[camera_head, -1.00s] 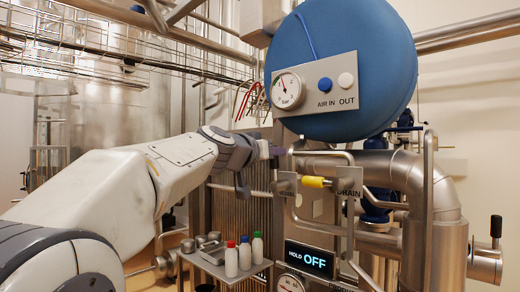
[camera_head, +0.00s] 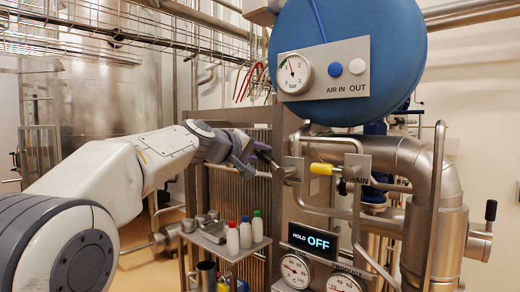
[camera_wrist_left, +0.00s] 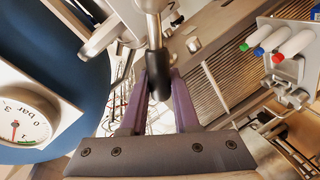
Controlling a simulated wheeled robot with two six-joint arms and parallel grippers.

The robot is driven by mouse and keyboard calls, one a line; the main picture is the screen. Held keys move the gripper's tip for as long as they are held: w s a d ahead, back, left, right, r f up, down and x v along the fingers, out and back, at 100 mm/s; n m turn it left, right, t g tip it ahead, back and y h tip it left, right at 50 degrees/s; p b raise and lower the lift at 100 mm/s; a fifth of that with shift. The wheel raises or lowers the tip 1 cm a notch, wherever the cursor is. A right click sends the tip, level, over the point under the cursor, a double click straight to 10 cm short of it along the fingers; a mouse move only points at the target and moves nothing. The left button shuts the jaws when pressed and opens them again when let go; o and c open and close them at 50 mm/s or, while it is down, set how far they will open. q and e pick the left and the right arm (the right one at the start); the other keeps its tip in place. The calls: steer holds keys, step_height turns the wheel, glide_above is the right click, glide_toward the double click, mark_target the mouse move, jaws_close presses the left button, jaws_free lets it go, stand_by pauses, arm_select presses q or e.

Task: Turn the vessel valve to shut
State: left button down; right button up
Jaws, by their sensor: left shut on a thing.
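The vessel valve's lever shows in the left wrist view as a steel stem with a black grip (camera_wrist_left: 157,62). My left gripper's purple fingers (camera_wrist_left: 157,92) are closed on either side of that grip. In the head view my left gripper (camera_head: 266,157) is at the left of the pipework, tilted down to the right, beside a label plate (camera_head: 293,170) of which only the end "SEL" can be read. The lever is mostly hidden there by the gripper. My right gripper is not in view.
The drain valve's yellow handle (camera_head: 321,169) lies close to the right, by the DRAIN plate (camera_head: 357,167). The blue vessel (camera_head: 390,40) and its gauge panel (camera_head: 350,72) hang above. A small shelf (camera_head: 215,238) with capped bottles is below. A HOLD OFF display (camera_head: 312,239) stands lower right.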

arm_select(q)
step_height(320, 180, down, 6)
steer(key=n+g+h+b, duration=0.1)
steer(key=n+b, duration=0.1)
steer(key=n, duration=0.4)
steer(key=shift+w+a+g, duration=0.3)
steer(key=shift+w+a, duration=0.1)
steer(key=c, duration=0.7)
jaws_free()
steer(key=shift+o, duration=0.2)
steer(key=shift+r, duration=0.3)
